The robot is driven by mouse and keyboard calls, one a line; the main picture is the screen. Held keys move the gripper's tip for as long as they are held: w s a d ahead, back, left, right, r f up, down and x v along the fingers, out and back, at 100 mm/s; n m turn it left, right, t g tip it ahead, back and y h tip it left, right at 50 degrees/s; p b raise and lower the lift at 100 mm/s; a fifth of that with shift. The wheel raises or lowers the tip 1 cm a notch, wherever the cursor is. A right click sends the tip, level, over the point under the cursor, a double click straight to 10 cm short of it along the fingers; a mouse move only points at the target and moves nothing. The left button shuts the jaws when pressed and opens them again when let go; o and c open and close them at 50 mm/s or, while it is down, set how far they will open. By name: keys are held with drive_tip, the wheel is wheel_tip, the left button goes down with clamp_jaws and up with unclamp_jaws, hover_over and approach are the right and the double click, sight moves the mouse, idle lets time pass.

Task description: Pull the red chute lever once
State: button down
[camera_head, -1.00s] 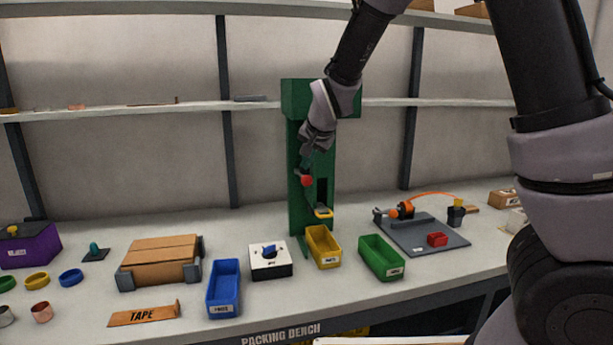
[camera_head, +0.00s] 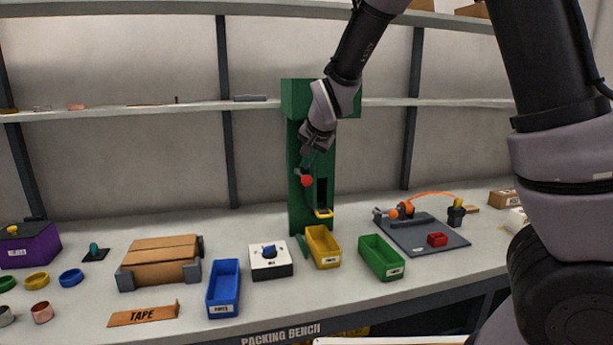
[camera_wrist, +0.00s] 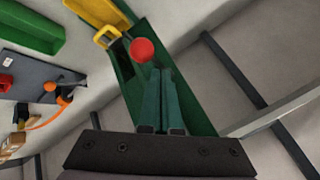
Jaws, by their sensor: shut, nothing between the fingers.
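The red ball knob of the chute lever (camera_head: 307,181) is on the front of the green chute tower (camera_head: 297,214), to the left of its dark slot. In the wrist view the red knob (camera_wrist: 143,50) shows just past my fingertips. My gripper (camera_head: 305,170) is pointing down at the knob from above, at the tower's front. In the wrist view my gripper (camera_wrist: 157,70) has its two green fingers together with nothing held. Whether the fingertips touch the knob cannot be told. The lever's arm is mostly hidden behind my fingers.
A yellow bin (camera_head: 323,247) stands below the chute's yellow outlet. A green bin (camera_head: 381,257), a white box with a blue knob (camera_head: 270,261) and a blue bin (camera_head: 223,288) stand nearby. A shelf edge (camera_head: 420,102) runs behind the tower.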

sight(308, 178)
drive_tip(key=shift+f, duration=0.15)
idle(0.6)
drive_tip(key=shift+f, duration=0.25)
drive_tip(key=shift+s+d+f, duration=0.1)
drive_tip(key=shift+s+f, duration=0.05)
drive_tip(key=shift+f, duration=0.95)
drive_tip(key=shift+s+f, duration=0.1)
drive_tip(key=shift+f, duration=1)
idle(1.9)
idle(0.4)
drive_tip(key=shift+w+r, duration=0.15)
drive_tip(key=shift+r, duration=1.2)
drive_tip(key=shift+w+r, duration=0.1)
drive_tip(key=shift+r, duration=1.2)
drive_tip(key=shift+w+r, duration=0.2)
drive_tip(key=shift+r, duration=2.3)
